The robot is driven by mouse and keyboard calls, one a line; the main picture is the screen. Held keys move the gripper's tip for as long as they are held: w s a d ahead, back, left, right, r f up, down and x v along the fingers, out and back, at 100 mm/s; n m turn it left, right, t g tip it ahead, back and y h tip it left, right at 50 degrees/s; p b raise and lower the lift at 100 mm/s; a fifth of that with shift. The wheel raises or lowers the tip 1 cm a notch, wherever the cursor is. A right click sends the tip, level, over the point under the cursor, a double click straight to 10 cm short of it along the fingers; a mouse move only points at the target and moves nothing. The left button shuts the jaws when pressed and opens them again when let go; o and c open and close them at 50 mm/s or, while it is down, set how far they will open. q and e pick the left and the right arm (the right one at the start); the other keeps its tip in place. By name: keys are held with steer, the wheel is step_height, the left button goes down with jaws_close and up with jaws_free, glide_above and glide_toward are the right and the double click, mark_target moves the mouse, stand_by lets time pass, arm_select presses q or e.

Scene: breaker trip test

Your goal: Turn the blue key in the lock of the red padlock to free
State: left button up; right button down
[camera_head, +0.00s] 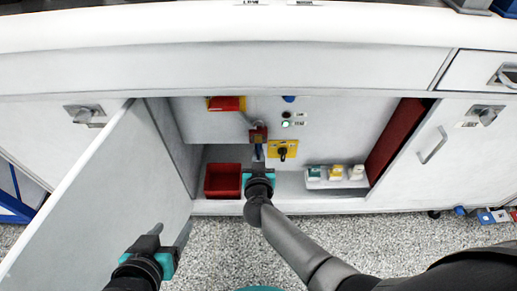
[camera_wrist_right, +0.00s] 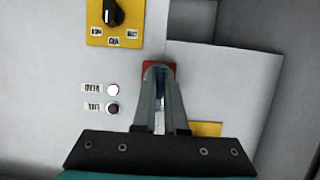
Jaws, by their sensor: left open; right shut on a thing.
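The red padlock (camera_head: 258,133) hangs at the back of the open cabinet, under a grey shackle or lever. It also shows in the right wrist view (camera_wrist_right: 149,65), partly hidden by the fingers. The blue key (camera_head: 258,152) is below the padlock and reaches up to it; how deep it sits in the lock is hidden. My right gripper (camera_head: 258,163) is shut on the blue key, and a blue strip of it (camera_wrist_right: 161,82) shows between the fingers. My left gripper (camera_head: 170,234) is open and empty, low in front of the open door.
The open cabinet door (camera_head: 110,200) stands at the left. A yellow switch plate (camera_head: 291,147) is right of the padlock. A red bin (camera_head: 208,182) stands on the cabinet floor, and a tray of small blocks (camera_head: 335,183) is at the right. The worktop (camera_head: 150,27) overhangs.

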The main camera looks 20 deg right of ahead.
stand_by(0.4)
steer(key=shift+m+y, duration=0.3)
steer(key=shift+m, duration=0.2)
steer(key=shift+m+t+y, duration=0.3)
steer(key=shift+m+y, duration=0.2)
steer(key=shift+m, duration=0.4)
